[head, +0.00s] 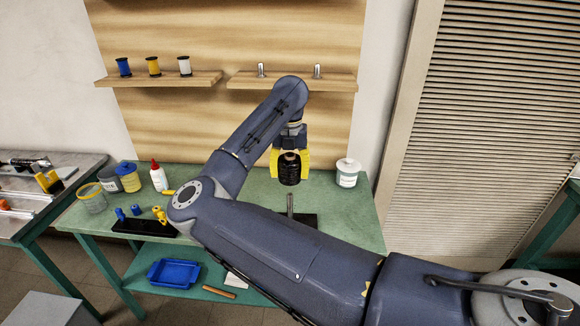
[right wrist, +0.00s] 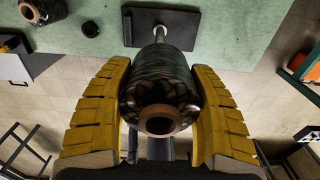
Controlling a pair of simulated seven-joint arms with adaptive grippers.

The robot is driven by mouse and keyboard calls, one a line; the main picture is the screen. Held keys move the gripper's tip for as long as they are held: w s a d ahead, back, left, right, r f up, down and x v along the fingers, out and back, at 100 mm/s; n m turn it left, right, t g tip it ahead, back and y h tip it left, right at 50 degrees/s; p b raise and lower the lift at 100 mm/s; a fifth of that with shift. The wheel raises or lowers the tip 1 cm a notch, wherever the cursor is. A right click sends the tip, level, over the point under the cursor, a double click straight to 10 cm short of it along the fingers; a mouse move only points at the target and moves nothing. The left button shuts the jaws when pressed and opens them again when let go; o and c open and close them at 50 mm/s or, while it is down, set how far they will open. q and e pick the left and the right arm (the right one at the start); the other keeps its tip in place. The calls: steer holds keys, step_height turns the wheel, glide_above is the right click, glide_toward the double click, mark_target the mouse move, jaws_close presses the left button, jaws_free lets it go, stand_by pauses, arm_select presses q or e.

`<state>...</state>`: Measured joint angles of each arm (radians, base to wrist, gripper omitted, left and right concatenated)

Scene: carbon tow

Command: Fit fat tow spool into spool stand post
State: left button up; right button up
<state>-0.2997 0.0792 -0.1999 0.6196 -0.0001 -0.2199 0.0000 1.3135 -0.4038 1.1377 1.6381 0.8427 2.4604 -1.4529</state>
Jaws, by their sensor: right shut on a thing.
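The fat tow spool (head: 289,169) is black and hangs roughly upright between the yellow fingers of my right gripper (head: 290,164). In the right wrist view the spool (right wrist: 158,85) shows its dark windings and a copper-coloured core end, with a finger of the right gripper (right wrist: 160,100) on each side. The spool stand post (head: 290,205) is a thin metal rod rising from a black base (head: 307,221) on the green table. In the head view the spool is over the post with a small gap. In the right wrist view the post (right wrist: 160,34) lies just beyond the spool's far end. The left gripper is out of view.
A glue bottle (head: 158,177), cans and a black tray (head: 135,227) with small parts are at left. Behind are shelves with thread spools (head: 153,66) and two pegs. My arm hides the table's front.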

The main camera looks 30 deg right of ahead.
mark_target(290, 208)
steer(key=shift+f, duration=1.7)
steer(key=shift+f, duration=5.75)
stand_by(0.5)
